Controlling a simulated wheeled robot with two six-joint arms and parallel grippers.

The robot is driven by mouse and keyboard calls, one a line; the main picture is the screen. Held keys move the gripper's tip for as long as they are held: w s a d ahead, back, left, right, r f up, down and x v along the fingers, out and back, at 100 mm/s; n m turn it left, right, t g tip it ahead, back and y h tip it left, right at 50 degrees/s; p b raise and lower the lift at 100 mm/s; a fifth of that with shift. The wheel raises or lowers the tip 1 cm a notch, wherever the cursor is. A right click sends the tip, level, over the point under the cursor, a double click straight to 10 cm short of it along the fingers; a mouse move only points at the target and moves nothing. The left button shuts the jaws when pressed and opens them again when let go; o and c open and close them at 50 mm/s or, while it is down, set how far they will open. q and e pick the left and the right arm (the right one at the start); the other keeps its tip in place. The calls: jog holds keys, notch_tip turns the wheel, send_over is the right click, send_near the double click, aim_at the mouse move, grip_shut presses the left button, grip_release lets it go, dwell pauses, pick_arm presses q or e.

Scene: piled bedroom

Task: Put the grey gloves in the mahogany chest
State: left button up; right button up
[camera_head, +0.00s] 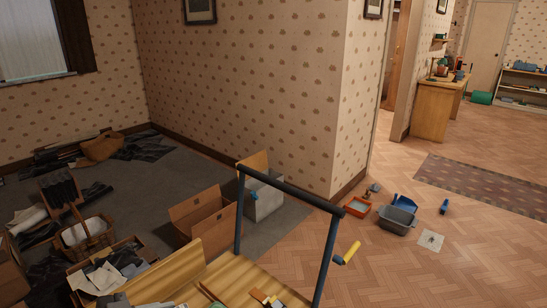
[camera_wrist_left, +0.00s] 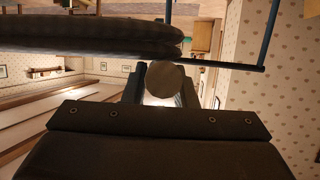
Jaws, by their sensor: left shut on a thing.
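My left gripper (camera_wrist_left: 160,95) shows in the left wrist view, its dark fingers shut on a round grey-brown thing (camera_wrist_left: 165,82). Only a smooth round face of it shows, and I cannot tell what it is. Neither gripper shows in the head view. I cannot pick out the grey gloves for sure; pale and grey cloth items (camera_head: 103,277) lie heaped in a box at the lower left of the head view. No chest that I can name as mahogany shows in either view.
A trolley with a dark handle (camera_head: 290,190) and wooden top (camera_head: 235,275) stands close in front. Open cardboard boxes (camera_head: 200,212), a basket (camera_head: 86,236) and dark clothes clutter the left carpet. A grey tub (camera_head: 397,219) and orange tray (camera_head: 357,208) lie right. The right parquet is mostly clear.

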pick_arm(q)
jog(key=shift+d, duration=0.15)
jog(key=d+r+m+g+h, duration=0.1)
jog(key=d+r+m+g, duration=0.35)
jog(key=d, duration=0.25)
jog(key=d+r+m+g+h, duration=0.2)
jog(key=d+r+m+g, duration=0.15)
jog(key=d+g, duration=0.2)
jog(key=shift+s+a+r+n+t+y, duration=0.15)
jog(key=shift+s+a+r+n+t, duration=0.2)
jog(key=shift+a+r+n+t, duration=0.4)
jog(key=shift+s+a+r+n+t+y, duration=0.1)
jog(key=shift+s+a+r+n+t, duration=0.25)
jog(key=shift+r+t, duration=0.4)
jog(key=shift+s+a+r+n+t+y, duration=0.15)
jog(key=shift+s+a+r+n+t, duration=0.15)
jog(key=shift+a+r+n+t, duration=0.5)
jog(key=a+f+n+t, duration=0.1)
jog(key=a+f, duration=0.1)
jog(key=f, duration=0.2)
jog(key=w+a+f+n+t+y, duration=0.1)
jog(key=a+f+t, duration=0.1)
jog(key=a+f, duration=0.1)
jog(key=w+a+f+n+t+y, duration=0.1)
jog(key=a+f, duration=0.2)
jog(key=f, duration=0.2)
jog(key=shift+a+n+t, duration=0.15)
jog(key=shift+n+t, duration=0.25)
jog(key=shift+a+f+t, duration=0.3)
